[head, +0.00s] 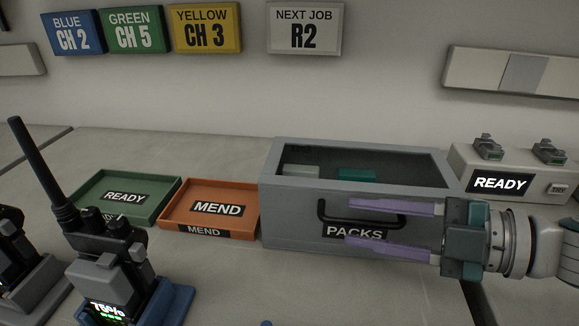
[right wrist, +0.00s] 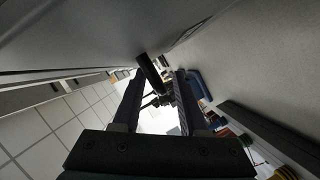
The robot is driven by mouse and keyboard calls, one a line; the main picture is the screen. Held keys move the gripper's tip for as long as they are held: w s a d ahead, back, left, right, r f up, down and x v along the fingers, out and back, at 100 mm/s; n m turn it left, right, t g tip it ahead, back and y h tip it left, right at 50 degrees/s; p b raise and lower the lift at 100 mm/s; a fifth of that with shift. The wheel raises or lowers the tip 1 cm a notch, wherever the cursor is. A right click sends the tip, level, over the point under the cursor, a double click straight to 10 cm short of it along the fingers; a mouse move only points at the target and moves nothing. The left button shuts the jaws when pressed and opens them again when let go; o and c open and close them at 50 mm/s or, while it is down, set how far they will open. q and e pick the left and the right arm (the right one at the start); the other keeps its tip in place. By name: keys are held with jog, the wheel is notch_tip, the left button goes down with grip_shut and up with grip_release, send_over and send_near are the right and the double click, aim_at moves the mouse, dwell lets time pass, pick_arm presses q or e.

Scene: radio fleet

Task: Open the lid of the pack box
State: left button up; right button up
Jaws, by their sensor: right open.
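The grey pack box (head: 290,215), labelled PACKS, stands on the bench at centre right. Its lid (head: 365,149) lies flat on top, a grey frame around a dark window. A black handle (head: 322,210) is on the box front and also shows in the right wrist view (right wrist: 151,73). My right gripper (head: 350,222) is open in front of the box, its purple fingers pointing left, one above the other. In the right wrist view, part of the handle appears between the fingertips (right wrist: 160,80); I cannot tell whether they touch it. My left gripper is not in view.
A green READY tray (head: 160,208) and an orange MEND tray (head: 168,216) lie left of the box. A radio in a blue stand (head: 178,300) is at front left. A READY charger (head: 465,160) stands right of the box.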

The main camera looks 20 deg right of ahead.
jog(key=shift+c, duration=0.2)
grip_shut()
dwell(1.1)
